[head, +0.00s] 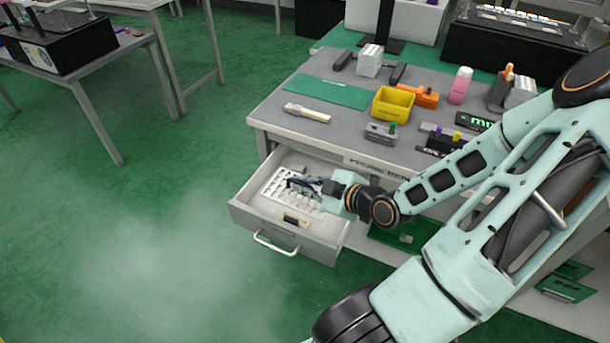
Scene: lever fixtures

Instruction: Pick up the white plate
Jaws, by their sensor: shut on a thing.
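A white plate with rows of slots (279,190) is in the open drawer of the bench, in the head view. My gripper (294,184) reaches into the drawer from the right, with its dark fingers at the plate. The gripper is shut on the white plate. The fingers and wrist hide part of the plate's far and right side. I cannot tell whether the plate is clear of the drawer floor.
The drawer (244,212) is pulled out, its handle (274,244) facing front. A small dark-and-tan item (296,221) lies near its front. On the bench top (290,92) are a yellow bin (392,104), a green mat (328,90) and several tools. Open green floor lies left.

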